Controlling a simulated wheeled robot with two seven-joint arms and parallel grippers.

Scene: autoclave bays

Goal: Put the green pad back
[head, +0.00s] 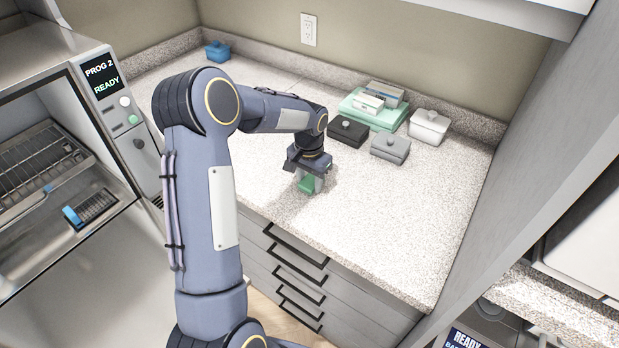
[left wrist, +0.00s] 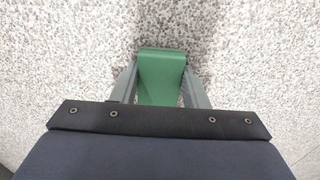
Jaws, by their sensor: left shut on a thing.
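The green pad (head: 307,184) is at the front part of the speckled counter, below my left gripper (head: 311,178). In the left wrist view the green pad (left wrist: 162,75) sits between the two grey fingers of my left gripper (left wrist: 160,88), which is shut on it. The pad is close to the counter top; I cannot tell whether it touches. Part of the pad is hidden by the gripper. My right gripper is not in view.
Behind the gripper stand a black box (head: 348,132), a grey box (head: 390,148), a white box (head: 429,126) and a light green tray (head: 375,117) bearing small packs. A blue box (head: 217,51) stands at the back left. An open autoclave (head: 45,150) is left. The counter's right front is clear.

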